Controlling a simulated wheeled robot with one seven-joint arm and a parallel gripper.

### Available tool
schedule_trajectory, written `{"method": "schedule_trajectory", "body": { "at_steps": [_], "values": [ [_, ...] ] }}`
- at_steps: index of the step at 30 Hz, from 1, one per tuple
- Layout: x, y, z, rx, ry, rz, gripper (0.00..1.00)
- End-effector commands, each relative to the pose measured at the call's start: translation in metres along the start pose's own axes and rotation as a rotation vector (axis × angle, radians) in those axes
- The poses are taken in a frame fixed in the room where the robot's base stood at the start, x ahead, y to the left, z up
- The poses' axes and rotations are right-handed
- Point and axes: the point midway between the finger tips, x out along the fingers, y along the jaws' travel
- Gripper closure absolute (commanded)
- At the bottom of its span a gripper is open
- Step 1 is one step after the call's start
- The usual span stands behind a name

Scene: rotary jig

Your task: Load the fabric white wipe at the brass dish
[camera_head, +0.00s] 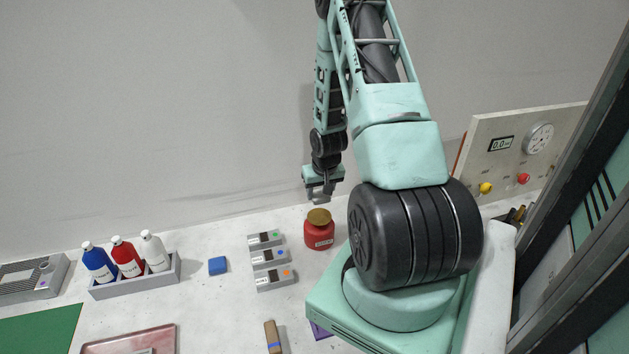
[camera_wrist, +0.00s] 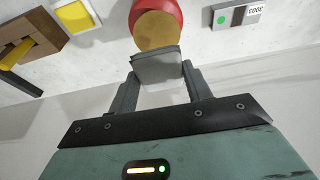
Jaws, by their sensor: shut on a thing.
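My gripper (camera_wrist: 158,82) is shut on a pale grey-white folded piece, which looks like the white wipe (camera_wrist: 157,66). The wipe sits between the two fingers in the wrist view. A round brass dish (camera_head: 319,216) forms the top of a red jar (camera_head: 319,235) on the bench. In the wrist view the brass dish (camera_wrist: 158,30) shows just beyond the wipe, which overlaps its near edge in the picture. In the head view my gripper (camera_head: 319,195) hangs above the dish, apart from it. The wipe is too small to make out clearly there.
Grey modules (camera_head: 270,257) with coloured dots stand left of the jar. Further left are a blue block (camera_head: 218,265) and a grey rack (camera_head: 135,285) of bottles. A gauge panel (camera_head: 500,150) stands at right. A pink tray (camera_head: 110,342) lies in front.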

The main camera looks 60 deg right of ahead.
Motion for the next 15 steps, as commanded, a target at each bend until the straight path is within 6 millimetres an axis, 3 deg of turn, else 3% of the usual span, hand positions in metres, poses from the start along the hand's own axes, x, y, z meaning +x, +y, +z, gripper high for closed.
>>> {"method": "schedule_trajectory", "body": {
  "at_steps": [8, 15],
  "values": [
    [0.012, 0.0, 0.003, 0.0, -0.001, 0.0, 0.69],
    [0.035, 0.0, 0.01, 0.0, -0.001, 0.0, 0.69]
  ]
}}
